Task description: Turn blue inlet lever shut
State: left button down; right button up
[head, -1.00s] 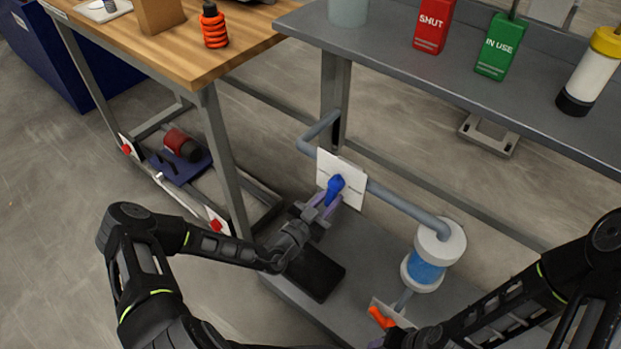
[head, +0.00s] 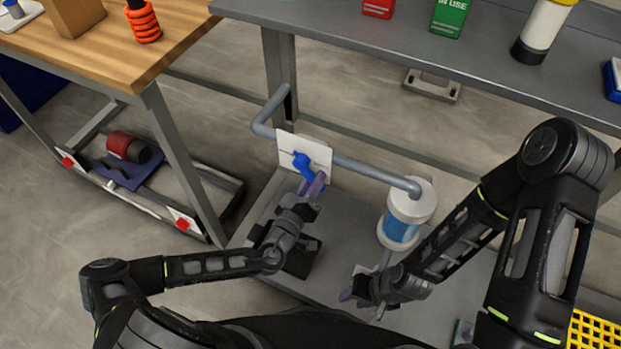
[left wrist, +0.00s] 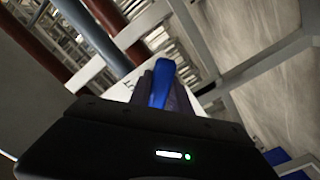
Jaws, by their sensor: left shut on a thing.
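The blue inlet lever (head: 302,164) sits in front of a white plate (head: 288,147) on the grey pipe under the grey bench. It slants from upper left to lower right in the head view. My left gripper (head: 313,186) is shut on the lever's lower end. The left wrist view shows the blue lever (left wrist: 161,82) between the two fingers, upright in that picture. My right gripper (head: 362,298) is low in front of the filter housing, near a small plate on the lower shelf. Whether its fingers are apart is unclear.
The white-capped filter housing with blue inside (head: 402,228) stands right of the lever. The grey bench (head: 400,45) overhangs behind. A wooden table (head: 90,55) stands at left. A yellow grid (head: 594,335) is at lower right. The lower shelf (head: 345,240) has bare room.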

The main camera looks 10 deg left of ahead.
pick_arm(q)
jog(key=shift+d+r+n, duration=0.1)
jog(key=shift+d+n, duration=0.05)
jog(key=shift+n, duration=0.25)
jog(key=c, duration=1.2)
grip_release()
jog(key=v, duration=0.8)
